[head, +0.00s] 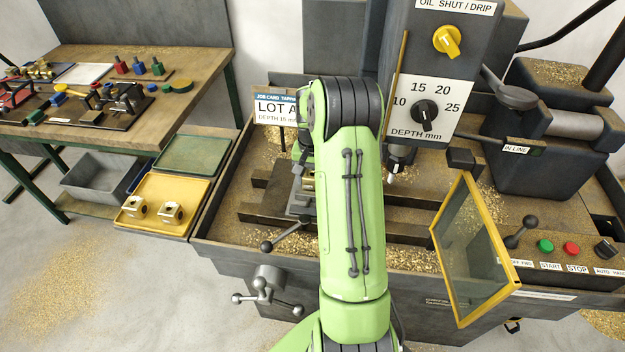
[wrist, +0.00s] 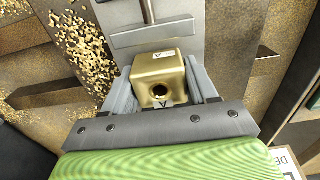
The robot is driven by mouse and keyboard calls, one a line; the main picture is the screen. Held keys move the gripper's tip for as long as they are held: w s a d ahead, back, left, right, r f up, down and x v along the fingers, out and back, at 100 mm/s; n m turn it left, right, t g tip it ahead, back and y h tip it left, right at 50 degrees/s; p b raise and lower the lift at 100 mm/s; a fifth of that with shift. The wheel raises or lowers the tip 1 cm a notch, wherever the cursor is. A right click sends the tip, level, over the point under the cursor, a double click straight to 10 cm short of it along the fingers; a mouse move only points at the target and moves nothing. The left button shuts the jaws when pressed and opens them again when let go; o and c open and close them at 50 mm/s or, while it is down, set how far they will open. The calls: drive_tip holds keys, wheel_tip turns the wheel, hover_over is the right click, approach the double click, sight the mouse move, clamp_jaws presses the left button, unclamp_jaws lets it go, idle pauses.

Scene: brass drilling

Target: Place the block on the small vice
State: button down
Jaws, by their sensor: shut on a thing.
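A brass block (wrist: 158,70) with a round dark hole and a label A sits between the fingers of my gripper (wrist: 163,88) in the wrist view. My gripper is shut on it. Grey metal of the small vice (wrist: 155,35) lies just beyond and under the block, with a dark rod and crosspiece. In the head view the vice (head: 297,208) shows beside my arm, with its handle (head: 285,235) at the lower left. My arm hides most of the vice, the gripper and the block there. I cannot tell whether the block touches the vice.
A yellow tray (head: 165,222) at left holds two brass blocks (head: 171,212). A green tray (head: 195,153) lies behind it. The drill head (head: 420,100) stands close to the right of my arm. An open yellow-framed guard (head: 470,250) is at right. Brass chips (wrist: 80,40) cover the machine bed.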

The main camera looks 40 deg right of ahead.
drive_tip(key=shift+f, duration=0.45)
drive_tip(key=shift+c, duration=1.6)
unclamp_jaws()
